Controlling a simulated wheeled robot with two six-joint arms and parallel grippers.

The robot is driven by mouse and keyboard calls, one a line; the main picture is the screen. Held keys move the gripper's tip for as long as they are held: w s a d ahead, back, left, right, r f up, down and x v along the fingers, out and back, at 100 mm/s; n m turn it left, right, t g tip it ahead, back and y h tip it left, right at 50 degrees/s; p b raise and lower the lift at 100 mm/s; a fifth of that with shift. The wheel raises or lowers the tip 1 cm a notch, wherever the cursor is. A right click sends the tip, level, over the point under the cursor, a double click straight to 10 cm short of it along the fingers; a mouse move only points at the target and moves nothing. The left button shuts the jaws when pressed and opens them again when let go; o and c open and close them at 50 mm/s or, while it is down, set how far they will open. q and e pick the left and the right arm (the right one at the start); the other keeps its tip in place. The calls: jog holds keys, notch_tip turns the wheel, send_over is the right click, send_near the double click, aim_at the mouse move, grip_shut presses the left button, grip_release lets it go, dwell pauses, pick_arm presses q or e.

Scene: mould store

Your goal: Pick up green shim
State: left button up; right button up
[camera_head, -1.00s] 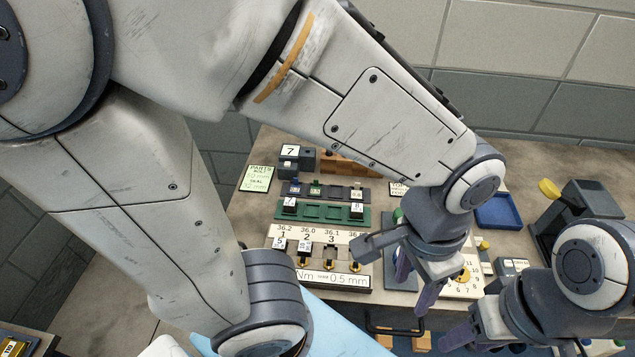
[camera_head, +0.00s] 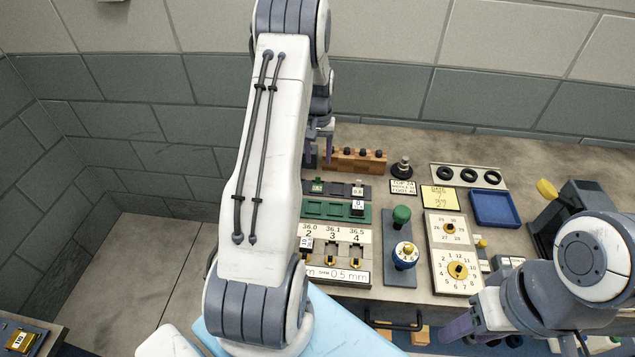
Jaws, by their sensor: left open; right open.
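The green shim (camera_head: 317,187) is a small green piece with a light label. It stands in the dark rack (camera_head: 342,190) at the back of the bench, just right of my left arm. My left gripper (camera_head: 319,142) is open above and behind that rack, partly hidden by my own arm. It is apart from the green shim. The left part of the rack is hidden behind my arm. My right gripper (camera_head: 462,326) is open and empty at the bench's front edge, lower right.
A green tray (camera_head: 325,209) and a numbered gauge board (camera_head: 362,237) lie in front of the rack. A wooden block (camera_head: 350,160) stands behind it. A green-knobbed panel (camera_head: 397,268), dial plates (camera_head: 446,232) and a blue tray (camera_head: 495,207) are to the right.

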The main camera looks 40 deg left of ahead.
aim_at(317, 184)
pick_arm(q)
notch_tip(317, 184, down, 3)
jog(key=shift+r+p, duration=0.2)
jog(key=shift+p, duration=0.1)
notch_tip(317, 184, down, 4)
jog(key=shift+a+r+p, duration=0.1)
jog(key=shift+p, duration=1.15)
jog(key=shift+w+f, duration=0.1)
jog(key=shift+f, duration=0.6)
grip_shut()
